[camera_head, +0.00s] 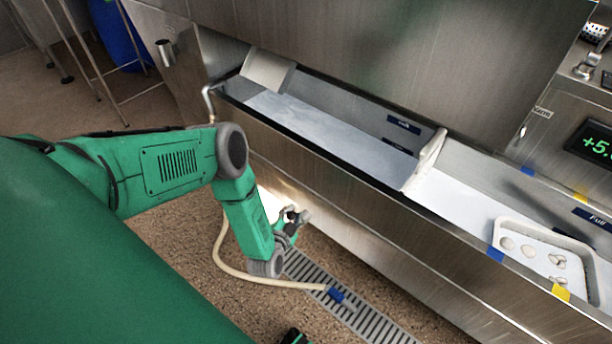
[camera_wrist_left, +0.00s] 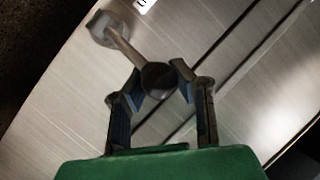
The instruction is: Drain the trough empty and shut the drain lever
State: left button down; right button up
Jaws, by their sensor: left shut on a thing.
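The long steel trough (camera_head: 300,140) runs diagonally across the head view, with a pale blue-white surface inside; I cannot tell how deep any liquid is. My left gripper (camera_head: 293,217) is low at the trough's front side. In the left wrist view it (camera_wrist_left: 158,80) is shut on the dark round knob of the drain lever (camera_wrist_left: 128,50). The lever slants from a round pivot at upper left down to the fingers. A pale hose (camera_head: 232,268) curves along the floor to a blue end over the floor grate (camera_head: 375,327).
A white divider (camera_head: 427,160) crosses the trough. A white tray (camera_head: 503,225) with several pale pieces sits at its right end. A green digital display (camera_head: 597,143) is at far right. A dark green-black part, possibly my right gripper, barely shows at the bottom edge.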

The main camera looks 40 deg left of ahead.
pick_arm(q)
jog(key=shift+s+f, duration=0.3)
jog(key=shift+s, duration=0.45)
jog(key=s+f, duration=0.1)
jog(key=s+f+b, duration=0.1)
jog(key=s, duration=0.1)
jog(key=shift+a+f, duration=0.15)
jog(key=shift+a, duration=0.05)
jog(key=c, duration=2.2)
grip_release()
jog(key=shift+a+b, duration=0.1)
jog(key=shift+b, duration=0.2)
jog(key=o, duration=0.7)
jog(key=shift+r, duration=0.25)
jog(key=shift+o, duration=1.2)
jog(key=shift+w, duration=0.1)
